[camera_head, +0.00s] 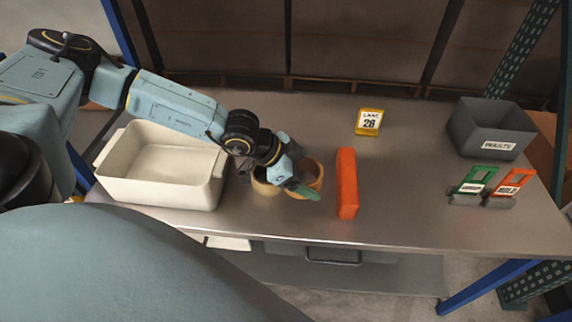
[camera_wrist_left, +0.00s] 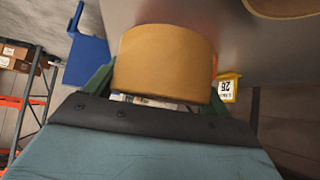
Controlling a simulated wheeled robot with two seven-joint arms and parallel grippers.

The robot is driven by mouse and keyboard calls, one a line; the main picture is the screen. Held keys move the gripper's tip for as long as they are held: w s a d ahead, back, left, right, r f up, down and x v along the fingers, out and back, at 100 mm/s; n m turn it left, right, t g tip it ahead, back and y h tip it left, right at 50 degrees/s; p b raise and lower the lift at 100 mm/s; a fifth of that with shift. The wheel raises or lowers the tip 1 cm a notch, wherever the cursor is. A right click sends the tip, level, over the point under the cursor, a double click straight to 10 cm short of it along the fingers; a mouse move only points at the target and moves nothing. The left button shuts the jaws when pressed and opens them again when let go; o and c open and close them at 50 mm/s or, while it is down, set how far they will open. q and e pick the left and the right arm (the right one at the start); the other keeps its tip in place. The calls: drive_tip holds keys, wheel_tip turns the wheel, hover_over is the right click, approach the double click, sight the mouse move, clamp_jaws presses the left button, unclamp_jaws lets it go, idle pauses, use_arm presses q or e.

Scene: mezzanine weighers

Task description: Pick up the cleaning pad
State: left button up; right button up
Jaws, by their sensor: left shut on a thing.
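My left gripper (camera_head: 295,187) reaches down at two tan, round, cup-like things near the middle of the table. One tan thing (camera_head: 264,188) is at the left and the other tan thing (camera_head: 313,172) at the right; the gripper partly covers both. In the left wrist view a tan, round-sided thing (camera_wrist_left: 165,62) sits between the green fingers, and the gripper is shut on it. Which of the two it is, I cannot tell. I cannot make out any thing that is surely a cleaning pad. My right gripper is not in view.
A cream tub (camera_head: 160,190) stands at the left. An upright orange block (camera_head: 346,183) is right of the gripper. A yellow lane sign (camera_head: 368,122) stands behind. A grey waste bin (camera_head: 492,128), a green card holder (camera_head: 474,182) and a red one (camera_head: 511,184) are at the right.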

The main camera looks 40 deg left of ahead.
use_arm(q)
wheel_tip(320, 180, down, 5)
drive_tip(key=shift+r+b, duration=0.15)
drive_tip(key=shift+b, duration=0.45)
drive_tip(key=shift+f, duration=0.2)
wheel_tip(320, 180, down, 4)
drive_tip(key=shift+r+b, duration=0.2)
drive_tip(key=shift+b, duration=0.35)
drive_tip(key=shift+r, duration=0.1)
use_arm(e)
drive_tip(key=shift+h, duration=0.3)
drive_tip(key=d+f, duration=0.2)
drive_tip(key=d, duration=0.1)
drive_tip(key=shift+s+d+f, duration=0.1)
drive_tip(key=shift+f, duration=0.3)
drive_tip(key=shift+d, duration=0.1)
use_arm(q)
drive_tip(key=o, duration=0.6)
drive_tip(key=shift+f, duration=0.2)
drive_tip(key=o, duration=0.3)
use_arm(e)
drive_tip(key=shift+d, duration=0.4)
